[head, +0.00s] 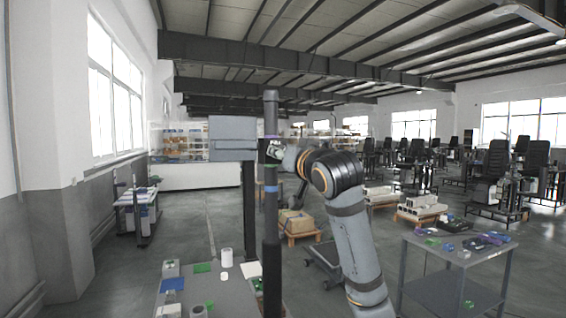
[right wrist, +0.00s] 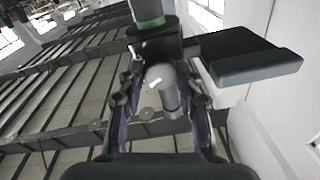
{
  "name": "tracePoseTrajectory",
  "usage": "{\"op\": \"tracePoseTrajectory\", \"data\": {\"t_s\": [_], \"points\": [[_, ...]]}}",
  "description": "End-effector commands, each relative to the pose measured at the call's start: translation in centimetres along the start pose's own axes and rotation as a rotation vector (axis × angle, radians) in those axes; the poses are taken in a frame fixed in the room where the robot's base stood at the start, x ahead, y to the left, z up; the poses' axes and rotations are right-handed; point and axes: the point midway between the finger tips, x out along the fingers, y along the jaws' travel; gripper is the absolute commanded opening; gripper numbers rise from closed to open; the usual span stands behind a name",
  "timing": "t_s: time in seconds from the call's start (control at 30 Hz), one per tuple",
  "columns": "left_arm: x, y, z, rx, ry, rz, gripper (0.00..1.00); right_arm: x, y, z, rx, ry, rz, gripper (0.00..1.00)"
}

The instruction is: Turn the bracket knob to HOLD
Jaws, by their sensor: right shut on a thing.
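A dark upright column (head: 271,240) stands in front of me in the head view. A black bracket clamp (right wrist: 152,45) sits around it, with a grey flat box (head: 232,130) reaching out to the left. The bracket knob (right wrist: 165,90) is a grey round-ended piece with a white mark, seen in the right wrist view. My right gripper (right wrist: 161,108) has one finger on each side of the knob and is shut on it. In the head view the right gripper (head: 276,152) is at the bracket and mostly hides the knob. Any HOLD lettering is too small to read. My left gripper is out of view.
A table (head: 235,300) with small items stands around the column's lower part. A grey cart (head: 430,262) with tools is at the right. A cardboard box (head: 296,222) on a pallet and several chairs stand farther back. Open floor lies at the left.

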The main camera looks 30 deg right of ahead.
Motion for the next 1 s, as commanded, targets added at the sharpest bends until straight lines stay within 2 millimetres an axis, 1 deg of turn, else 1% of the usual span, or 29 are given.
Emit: {"op": "tracePoseTrajectory", "data": {"t_s": [0.03,0.1,0.3,0.5,0.7,1.0], "points": [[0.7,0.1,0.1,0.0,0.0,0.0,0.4,-0.1,0.0,0.0,0.045,0.012,0.001,0.03],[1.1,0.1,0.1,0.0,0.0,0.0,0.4,-0.1,0.0,0.0,0.109,0.017,0.005,0.03],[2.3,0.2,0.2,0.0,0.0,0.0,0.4,-0.1,0.0,0.0,0.279,0.028,0.016,0.03],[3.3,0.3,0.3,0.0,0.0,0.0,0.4,-0.1,-0.1,0.0,0.414,0.037,0.025,0.03],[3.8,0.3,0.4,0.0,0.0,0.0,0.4,-0.1,-0.1,-0.1,0.502,0.042,0.032,0.03],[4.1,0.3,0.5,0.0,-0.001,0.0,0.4,-0.1,-0.1,-0.1,0.556,0.044,0.035,0.03]]}}
